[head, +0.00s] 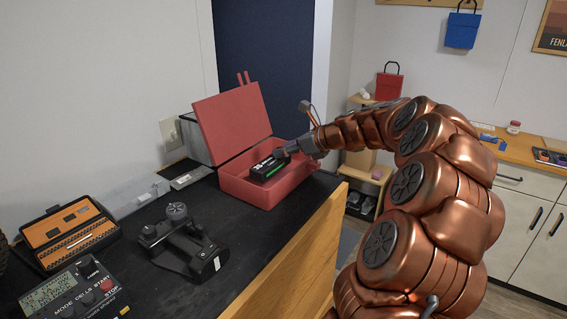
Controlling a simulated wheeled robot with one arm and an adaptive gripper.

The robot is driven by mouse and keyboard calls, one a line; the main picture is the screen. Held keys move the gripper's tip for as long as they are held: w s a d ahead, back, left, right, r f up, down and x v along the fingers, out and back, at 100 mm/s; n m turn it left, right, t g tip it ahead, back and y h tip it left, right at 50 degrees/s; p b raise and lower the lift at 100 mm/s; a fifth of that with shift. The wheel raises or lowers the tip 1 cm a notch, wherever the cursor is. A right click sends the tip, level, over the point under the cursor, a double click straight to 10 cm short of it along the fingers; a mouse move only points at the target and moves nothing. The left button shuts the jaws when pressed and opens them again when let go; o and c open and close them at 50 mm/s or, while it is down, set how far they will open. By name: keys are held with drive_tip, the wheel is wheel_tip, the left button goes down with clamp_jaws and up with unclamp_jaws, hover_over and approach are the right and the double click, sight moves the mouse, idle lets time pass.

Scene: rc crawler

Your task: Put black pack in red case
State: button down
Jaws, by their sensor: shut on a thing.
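The red case (240,190) stands open on the black countertop, with its lid (232,122) raised at the back. My gripper (283,154) reaches in from the right and is shut on the pack's right end. The pack's underside is hidden, so I cannot tell whether it touches the case floor.
A black device with a knob (182,240), a charger with a display (68,298) and an orange-lined tool box (70,235) stand on the counter (225,230) to the left. A grey case (130,194) lies along the wall.

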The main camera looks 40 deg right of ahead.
sight(287, 163)
drive_tip(key=shift+f+p, duration=0.3)
drive_tip(key=shift+f, duration=1.9)
drive_tip(key=c, duration=0.8)
unclamp_jaws()
drive_tip(key=shift+f, duration=0.1)
drive_tip(key=shift+s, duration=0.1)
drive_tip(key=b+v, duration=0.2)
drive_tip(key=v, duration=1)
drive_tip(key=shift+a, duration=0.1)
